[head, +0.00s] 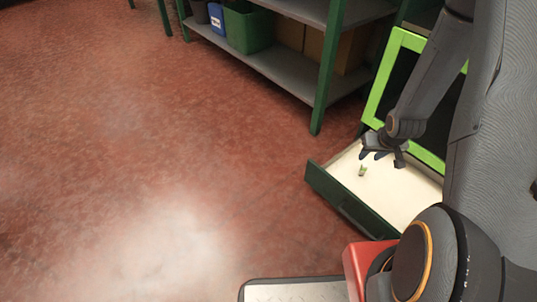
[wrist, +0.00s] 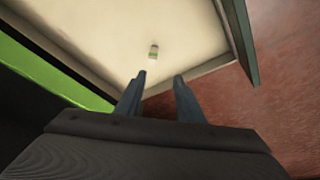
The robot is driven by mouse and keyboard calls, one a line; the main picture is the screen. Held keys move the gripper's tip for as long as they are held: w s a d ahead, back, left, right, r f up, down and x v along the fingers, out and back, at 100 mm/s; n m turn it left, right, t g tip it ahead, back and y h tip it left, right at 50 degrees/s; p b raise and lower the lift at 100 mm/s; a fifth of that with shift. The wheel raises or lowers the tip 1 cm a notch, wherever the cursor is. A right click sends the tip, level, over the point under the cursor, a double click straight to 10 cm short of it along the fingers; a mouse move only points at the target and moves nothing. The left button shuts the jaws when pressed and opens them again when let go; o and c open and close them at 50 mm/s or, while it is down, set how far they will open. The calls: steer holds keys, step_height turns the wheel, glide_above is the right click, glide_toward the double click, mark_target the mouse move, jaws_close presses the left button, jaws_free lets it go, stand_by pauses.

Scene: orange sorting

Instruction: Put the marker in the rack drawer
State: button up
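The rack drawer (head: 403,196) is pulled open, with a dark green front and a pale inside. The marker (head: 362,171), small with a green band, is inside the drawer on its pale floor. In the wrist view the marker (wrist: 153,52) shows beyond the fingertips, apart from them. My gripper (head: 382,157) is over the drawer, just beside the marker. In the wrist view its two fingers (wrist: 160,76) are spread with nothing between them. The drawer's side wall and front (wrist: 237,40) also show in the wrist view.
A bright green frame (head: 382,82) stands behind the drawer. A green-posted shelf (head: 290,80) holds a green bin (head: 247,28), a blue bin (head: 217,18) and brown boxes. The red floor (head: 150,130) to the left is clear.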

steer(key=s+a+r+n+g, duration=0.1)
steer(key=s+a+r+n, duration=0.2)
steer(key=a+r, duration=1.85)
steer(key=s+a+r+n+g, duration=0.1)
steer(key=s+a+r, duration=0.3)
steer(key=s, duration=0.4)
steer(key=s+a+r+n+g+y, duration=0.1)
steer(key=s+a+r+n, duration=0.1)
steer(key=s+a+r, duration=0.2)
steer(key=s+a+r+n+g+y, duration=0.1)
steer(key=s+a+r, duration=0.4)
steer(key=s+a, duration=0.4)
steer(key=s, duration=0.5)
steer(key=shift+n, duration=0.3)
steer(key=shift+a, duration=0.15)
